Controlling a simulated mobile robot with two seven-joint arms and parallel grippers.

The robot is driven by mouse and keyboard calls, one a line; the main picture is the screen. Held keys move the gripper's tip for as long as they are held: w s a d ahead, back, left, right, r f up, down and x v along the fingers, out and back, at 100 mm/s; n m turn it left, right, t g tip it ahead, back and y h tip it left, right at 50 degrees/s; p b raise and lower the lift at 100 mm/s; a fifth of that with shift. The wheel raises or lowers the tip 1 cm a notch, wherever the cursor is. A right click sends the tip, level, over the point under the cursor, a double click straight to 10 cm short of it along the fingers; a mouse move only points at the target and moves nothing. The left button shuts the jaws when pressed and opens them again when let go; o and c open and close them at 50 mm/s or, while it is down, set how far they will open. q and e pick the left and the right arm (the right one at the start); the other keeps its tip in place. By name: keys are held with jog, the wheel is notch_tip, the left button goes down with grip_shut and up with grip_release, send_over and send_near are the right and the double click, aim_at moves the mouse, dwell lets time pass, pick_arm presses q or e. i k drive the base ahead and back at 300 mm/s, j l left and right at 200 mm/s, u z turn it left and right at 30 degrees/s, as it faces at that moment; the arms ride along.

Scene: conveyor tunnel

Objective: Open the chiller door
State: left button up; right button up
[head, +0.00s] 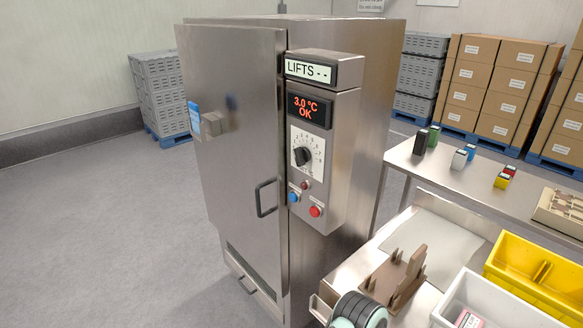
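The chiller is a tall stainless cabinet (375,90) left of centre in the head view. Its flat steel door (225,140) faces me and appears shut. A dark, upright bar handle (266,198) is on the door's right side, and nothing is touching it. The control panel (322,150) right of the door has a "LIFTS --" sign (310,71), a display (310,109) reading 3.0 °C OK, a black dial (302,156), a blue button (294,197) and a red button (315,211).
A steel bench at lower right holds a brown rack (397,279), a yellow bin (525,270) and a white bin (500,303). Another table (475,185) stands behind. Stacked cartons (490,88) and grey crates (158,92) stand farther back. The floor left of the chiller is clear.

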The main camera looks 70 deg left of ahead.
aim_at(234, 74)
jog(key=u, duration=0.45)
jog(key=j+u, duration=0.1)
jog(key=u, duration=0.35)
jog(key=k+u, duration=0.1)
jog(key=u, duration=0.3)
jog(key=j+u, duration=0.1)
jog(key=u, duration=0.35)
jog(key=j+u, duration=0.1)
jog(key=u, duration=0.8)
